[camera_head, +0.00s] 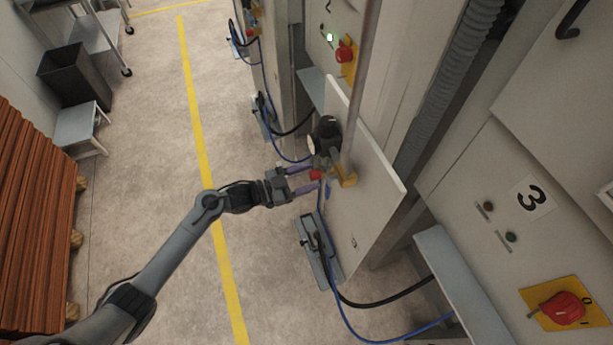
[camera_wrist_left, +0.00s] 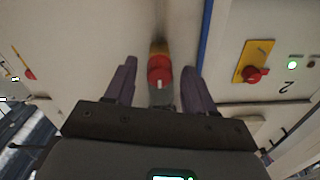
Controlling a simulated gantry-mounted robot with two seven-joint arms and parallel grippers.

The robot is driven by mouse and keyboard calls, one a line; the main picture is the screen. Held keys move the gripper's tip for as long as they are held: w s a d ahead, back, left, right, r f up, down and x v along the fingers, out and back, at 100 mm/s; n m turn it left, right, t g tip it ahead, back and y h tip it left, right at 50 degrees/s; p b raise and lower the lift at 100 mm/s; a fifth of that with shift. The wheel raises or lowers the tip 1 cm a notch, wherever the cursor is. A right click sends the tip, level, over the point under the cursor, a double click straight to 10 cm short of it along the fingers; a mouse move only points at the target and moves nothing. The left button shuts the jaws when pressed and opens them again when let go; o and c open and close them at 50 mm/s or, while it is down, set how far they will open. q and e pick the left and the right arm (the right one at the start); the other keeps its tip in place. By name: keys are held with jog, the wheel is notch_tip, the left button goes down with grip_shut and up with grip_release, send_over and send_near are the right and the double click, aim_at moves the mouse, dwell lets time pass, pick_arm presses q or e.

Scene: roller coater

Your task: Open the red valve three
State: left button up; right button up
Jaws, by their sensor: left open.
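A small red valve handle (camera_head: 316,174) with a yellow-orange part sits on the side of a pale panel (camera_head: 365,190). My left gripper (camera_head: 314,176) is open, with its two purple fingers on either side of the red handle. In the left wrist view, the red valve handle (camera_wrist_left: 159,70) lies between the fingertips, with visible gaps on both sides. No number shows beside this handle. My right gripper is not in view.
Red rotary switches on yellow plates sit on the right cabinet (camera_head: 562,307) and farther back (camera_head: 344,54). A black round gauge-like part (camera_head: 328,135) is above the handle. Blue and black hoses run low nearby.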

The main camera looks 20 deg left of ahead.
pick_arm(q)
grip_shut()
dwell(0.4)
jog(key=n+p, duration=0.3)
jog(key=shift+r, duration=0.2)
jog(key=n+p, duration=0.3)
jog(key=n, duration=0.3)
jog(key=shift+d+p, duration=0.1)
jog(key=shift+p, duration=0.2)
jog(key=n+p, duration=0.2)
jog(key=n, duration=0.3)
jog(key=shift+p, duration=0.4)
jog(key=shift+f+n+p, duration=0.1)
jog(key=shift+n+p, duration=0.6)
jog(key=shift+n, duration=1.2)
